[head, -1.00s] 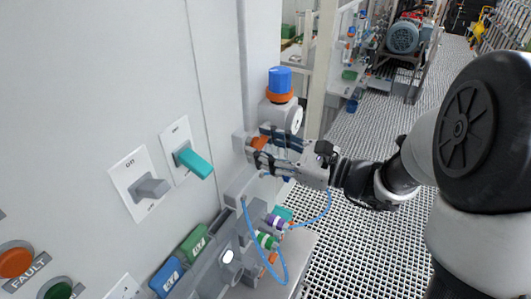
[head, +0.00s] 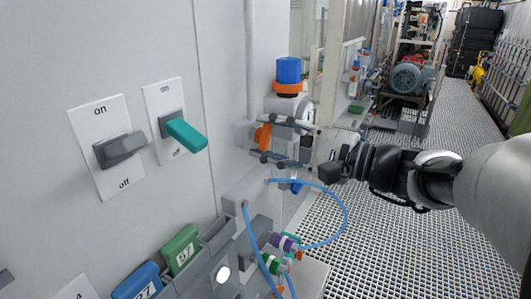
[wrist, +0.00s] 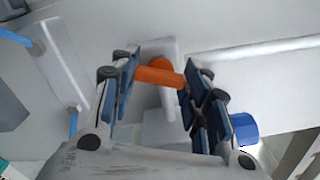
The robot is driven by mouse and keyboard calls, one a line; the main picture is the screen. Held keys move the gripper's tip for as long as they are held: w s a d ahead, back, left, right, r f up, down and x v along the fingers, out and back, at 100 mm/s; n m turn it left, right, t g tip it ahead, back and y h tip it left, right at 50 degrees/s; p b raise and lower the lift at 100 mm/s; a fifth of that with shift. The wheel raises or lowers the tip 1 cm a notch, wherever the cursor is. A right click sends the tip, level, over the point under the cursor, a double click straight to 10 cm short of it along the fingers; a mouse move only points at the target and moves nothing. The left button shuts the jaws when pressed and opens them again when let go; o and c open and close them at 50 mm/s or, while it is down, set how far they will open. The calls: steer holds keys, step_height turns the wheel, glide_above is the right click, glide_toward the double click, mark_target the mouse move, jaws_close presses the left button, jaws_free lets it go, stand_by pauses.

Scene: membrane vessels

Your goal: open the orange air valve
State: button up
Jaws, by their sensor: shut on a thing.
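The orange air valve (head: 263,136) is a small orange handle on a grey fitting at the right edge of the grey panel in the head view. In the wrist view the orange handle (wrist: 158,75) lies crosswise between the two blue-padded fingers. My gripper (head: 268,139) reaches in from the right, one finger above the handle and one below. My gripper in the wrist view (wrist: 163,78) is shut on the handle, with a finger at each end of it. The fingers hide part of the handle and fitting in the head view.
A blue-capped fitting with an orange ring (head: 289,76) stands just above my gripper. A blue hose (head: 335,205) loops below it. A teal switch (head: 186,134) and a grey switch (head: 119,150) stick out of the panel at left. The grating floor (head: 400,240) is open at right.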

steer(key=shift+f+n+b, duration=0.1)
steer(key=shift+n+b, duration=1.2)
steer(key=shift+b, duration=0.4)
steer(key=o, duration=1.1)
steer(key=shift+c, duration=0.2)
steer(key=v, duration=1.2)
